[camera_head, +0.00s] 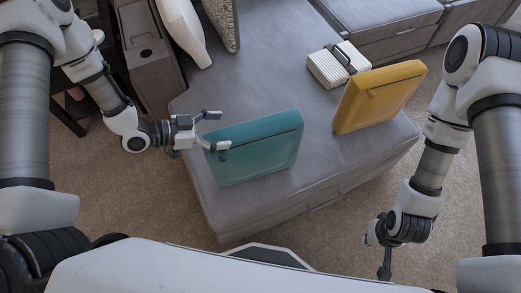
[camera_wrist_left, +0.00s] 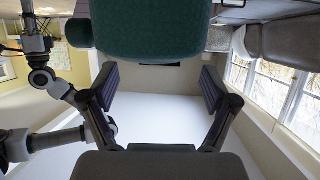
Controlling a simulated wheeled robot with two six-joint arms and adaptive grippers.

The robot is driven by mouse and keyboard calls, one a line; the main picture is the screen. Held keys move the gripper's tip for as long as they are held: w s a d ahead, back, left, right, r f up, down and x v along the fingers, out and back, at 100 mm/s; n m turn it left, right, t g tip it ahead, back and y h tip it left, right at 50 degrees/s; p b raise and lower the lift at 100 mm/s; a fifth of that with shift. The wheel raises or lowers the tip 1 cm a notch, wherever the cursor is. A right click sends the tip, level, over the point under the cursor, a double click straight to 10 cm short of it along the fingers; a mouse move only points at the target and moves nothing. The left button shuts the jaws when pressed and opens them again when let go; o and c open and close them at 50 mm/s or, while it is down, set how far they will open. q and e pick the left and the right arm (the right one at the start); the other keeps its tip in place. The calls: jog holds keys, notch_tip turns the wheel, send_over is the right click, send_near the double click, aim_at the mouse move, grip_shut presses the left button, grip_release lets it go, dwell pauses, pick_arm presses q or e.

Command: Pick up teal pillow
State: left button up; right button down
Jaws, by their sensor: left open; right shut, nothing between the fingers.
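The teal pillow (camera_head: 255,150) stands tilted on edge near the front of the grey sofa seat. In the left wrist view the pillow (camera_wrist_left: 150,32) fills the top middle, just beyond the fingers. My left gripper (camera_head: 211,130) is open beside the pillow's left end; one finger overlaps its upper left corner in the picture. In the left wrist view the gap between the left gripper's fingers (camera_wrist_left: 158,88) is empty. I cannot tell whether a finger touches the pillow. My right gripper (camera_head: 384,264) is shut and empty, low over the carpet at the right.
A yellow pillow (camera_head: 381,97) stands right of the teal one, and a white ribbed box with a dark handle (camera_head: 327,68) lies behind it. A white cushion (camera_head: 184,30) and a patterned cushion (camera_head: 222,20) are at the back left. The sofa seat (camera_head: 262,75) is clear behind the teal pillow.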

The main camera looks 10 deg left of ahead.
aim_at(238, 131)
pick_arm(q)
jog(key=x, duration=0.5)
jog(key=shift+s+d+f, duration=0.1)
jog(key=shift+s+d, duration=0.2)
jog(key=shift+s+a, duration=0.1)
grip_shut()
